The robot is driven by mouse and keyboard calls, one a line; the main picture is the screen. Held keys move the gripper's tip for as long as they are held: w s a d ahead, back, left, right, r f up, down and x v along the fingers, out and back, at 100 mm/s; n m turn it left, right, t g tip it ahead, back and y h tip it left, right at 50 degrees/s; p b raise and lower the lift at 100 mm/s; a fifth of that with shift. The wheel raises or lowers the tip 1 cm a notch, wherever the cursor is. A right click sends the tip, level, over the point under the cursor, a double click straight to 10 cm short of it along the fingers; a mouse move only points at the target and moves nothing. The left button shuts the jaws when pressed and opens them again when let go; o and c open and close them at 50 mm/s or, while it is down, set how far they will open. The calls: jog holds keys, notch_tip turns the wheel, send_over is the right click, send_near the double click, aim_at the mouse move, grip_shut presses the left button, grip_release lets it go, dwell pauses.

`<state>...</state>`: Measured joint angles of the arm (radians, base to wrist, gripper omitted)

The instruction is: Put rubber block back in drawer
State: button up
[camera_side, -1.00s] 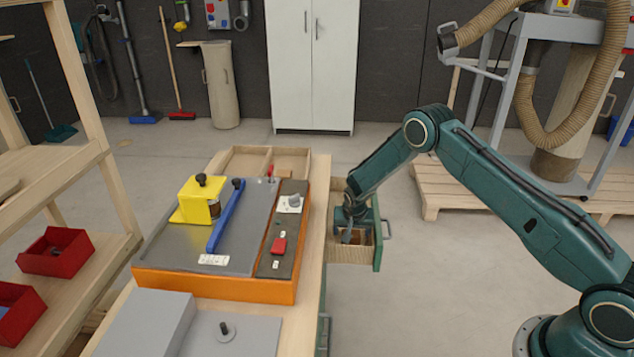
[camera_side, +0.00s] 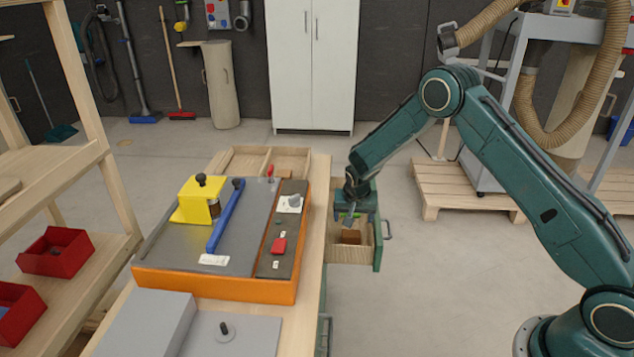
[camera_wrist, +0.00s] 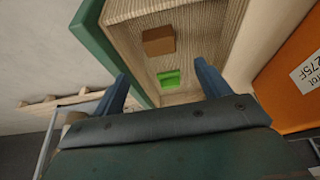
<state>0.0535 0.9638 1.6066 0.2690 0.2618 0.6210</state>
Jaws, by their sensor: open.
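A brown block (camera_side: 351,237), which looks like the rubber block, lies on the floor of the open wooden drawer (camera_side: 349,256). In the wrist view the brown block (camera_wrist: 158,40) is in the drawer, apart from my fingers. A small green piece (camera_wrist: 168,79) lies in the same drawer, nearer my gripper. My gripper (camera_side: 353,213) is over the drawer, above and slightly behind the brown block. In the wrist view my gripper (camera_wrist: 161,72) has its two blue fingers wide apart with nothing held between them.
The drawer's green front (camera_side: 378,235) has a handle on its outer side. The workbench left of the drawer carries an orange-edged board (camera_side: 215,285) with a yellow fixture (camera_side: 192,208) and a blue bar (camera_side: 225,216). The floor right of the drawer is clear.

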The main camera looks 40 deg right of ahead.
dwell(0.4)
jog(key=s+a+r+n+y, duration=0.1)
jog(key=s+a+r, duration=0.1)
jog(key=s+r, duration=0.5)
jog(key=s+a+r+n+t, duration=0.1)
jog(key=s+a+r+n, duration=0.1)
jog(key=r, duration=0.9)
jog(key=s+a+r+n+y, duration=0.1)
jog(key=s+a+r, duration=0.1)
jog(key=s+r, duration=0.5)
jog(key=s+a+r+n, duration=0.1)
jog(key=s+r, duration=0.1)
jog(key=s, duration=0.5)
jog(key=s+a+r+n+t, duration=0.1)
jog(key=s+r+n, duration=0.1)
jog(key=s, duration=0.6)
jog(key=s+a+r+n+y, duration=0.1)
jog(key=s+r+n, duration=0.1)
jog(key=s+r, duration=0.2)
jog(key=s, duration=0.3)
jog(key=shift+s+a, duration=0.3)
jog(key=shift+a, duration=0.1)
jog(key=shift+c, duration=0.3)
